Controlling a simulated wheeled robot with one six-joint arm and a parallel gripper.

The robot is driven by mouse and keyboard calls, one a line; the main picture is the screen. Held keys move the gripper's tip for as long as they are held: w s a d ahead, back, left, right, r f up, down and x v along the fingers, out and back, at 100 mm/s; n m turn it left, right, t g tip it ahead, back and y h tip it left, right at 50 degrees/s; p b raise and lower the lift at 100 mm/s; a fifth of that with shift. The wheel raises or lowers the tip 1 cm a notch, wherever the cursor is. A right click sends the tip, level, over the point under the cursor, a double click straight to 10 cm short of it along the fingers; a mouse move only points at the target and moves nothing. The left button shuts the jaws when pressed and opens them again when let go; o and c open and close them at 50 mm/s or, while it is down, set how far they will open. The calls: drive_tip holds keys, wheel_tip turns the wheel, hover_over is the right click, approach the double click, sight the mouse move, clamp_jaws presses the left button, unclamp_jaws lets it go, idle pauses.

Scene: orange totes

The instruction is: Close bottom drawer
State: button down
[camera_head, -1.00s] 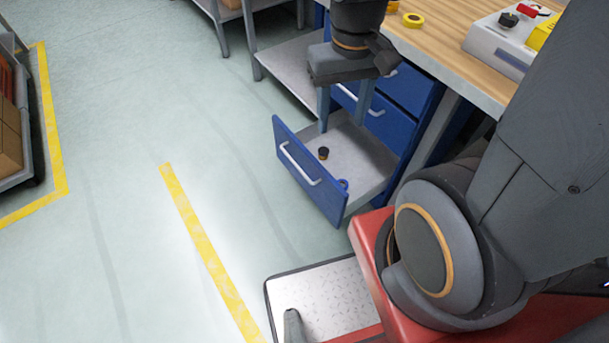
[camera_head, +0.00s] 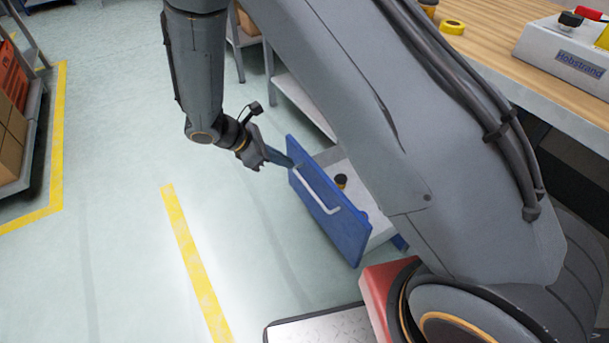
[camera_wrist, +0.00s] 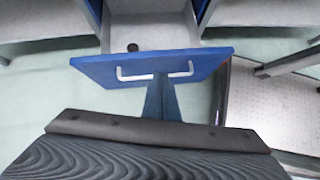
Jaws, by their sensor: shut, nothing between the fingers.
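The bottom drawer (camera_head: 330,210) is pulled out, with a blue front panel and a white bar handle (camera_head: 318,190). A dark round object (camera_head: 341,181) lies inside it. My gripper (camera_head: 288,163) is shut and empty, outside the drawer at the far upper end of its front, fingertips close to the panel. In the wrist view, the blue front (camera_wrist: 200,66) and handle (camera_wrist: 135,75) lie ahead, and the shut fingers (camera_wrist: 160,80) reach toward the panel near the handle's middle. I cannot tell whether they touch it. My arm hides the cabinet and part of the drawer.
A wooden workbench (camera_head: 500,60) with a yellow ring (camera_head: 452,27) and a control box (camera_head: 565,55) stands at the right. A rack with boxes (camera_head: 12,140) is at the left. The floor in front of the drawer is clear, with a yellow line (camera_head: 195,265).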

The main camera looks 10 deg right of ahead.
drive_tip(key=w+a+f+n+t+b, duration=0.1)
drive_tip(key=w+a+f+n, duration=0.2)
drive_tip(key=f, duration=0.2)
drive_tip(key=b, duration=0.1)
approach(314, 170)
wheel_tip(314, 170, down, 5)
drive_tip(key=d, duration=0.2)
drive_tip(key=shift+w+d+r+h, duration=0.15)
drive_tip(key=shift+w+d+h, duration=0.15)
drive_tip(key=shift+w+d, duration=0.35)
drive_tip(key=shift+t, duration=0.3)
